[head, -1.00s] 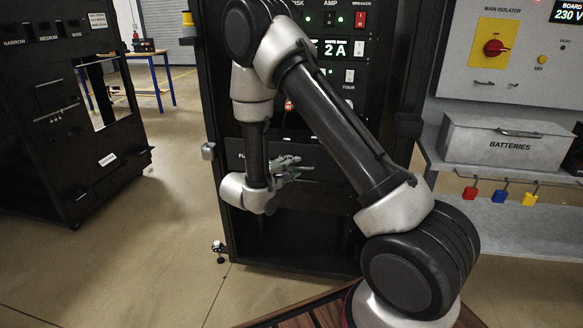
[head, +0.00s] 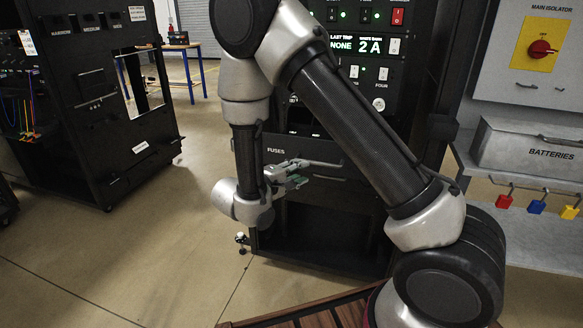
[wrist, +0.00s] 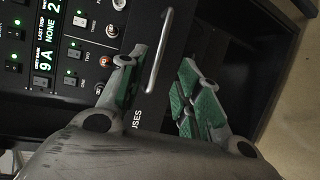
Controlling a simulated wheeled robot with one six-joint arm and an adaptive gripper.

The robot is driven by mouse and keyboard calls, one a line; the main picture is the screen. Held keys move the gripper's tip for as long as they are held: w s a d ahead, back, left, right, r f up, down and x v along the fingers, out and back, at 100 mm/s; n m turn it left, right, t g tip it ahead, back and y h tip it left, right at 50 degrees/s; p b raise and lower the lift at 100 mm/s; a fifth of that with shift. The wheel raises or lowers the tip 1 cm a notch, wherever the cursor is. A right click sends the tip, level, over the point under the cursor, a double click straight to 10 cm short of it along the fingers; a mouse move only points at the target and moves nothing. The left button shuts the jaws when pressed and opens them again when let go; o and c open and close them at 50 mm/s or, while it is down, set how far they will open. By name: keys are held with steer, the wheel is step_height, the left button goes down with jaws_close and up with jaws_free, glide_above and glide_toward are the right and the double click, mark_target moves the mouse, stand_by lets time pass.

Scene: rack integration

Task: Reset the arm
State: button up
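My arm crosses the middle of the head view, bent at the elbow, with its forearm hanging down. My gripper (head: 300,172) is in front of the black rack's FUSES drawer (head: 322,156). In the wrist view my gripper (wrist: 158,93) shows two grey fingers with green pads, spread apart with nothing between them. The drawer's bar handle (wrist: 158,50) lies beyond the gap. I cannot tell whether a finger touches the drawer front.
A black cabinet (head: 97,85) stands at the left. At the right are the BATTERIES box (head: 530,150), red, blue and yellow padlocks on hooks, and a panel with a red isolator switch (head: 542,48). A blue-legged table (head: 182,60) stands behind. The floor at lower left is clear.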

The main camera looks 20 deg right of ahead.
steer(key=s+d+r+g+y, duration=0.2)
steer(key=s+d+g, duration=0.3)
steer(key=s, duration=0.3)
steer(key=s+d+r+g+y, duration=0.1)
steer(key=s+d+r+g, duration=0.1)
steer(key=s+d+g, duration=0.35)
steer(key=s+d+r+m+t+y, duration=0.2)
steer(key=s+r+m+t+y, duration=0.4)
steer(key=s+r+y, duration=0.4)
steer(key=s+r+m, duration=0.1)
steer(key=s+r, duration=0.3)
steer(key=r, duration=0.2)
steer(key=shift+s+d+r, duration=0.15)
steer(key=shift+d+r, duration=0.15)
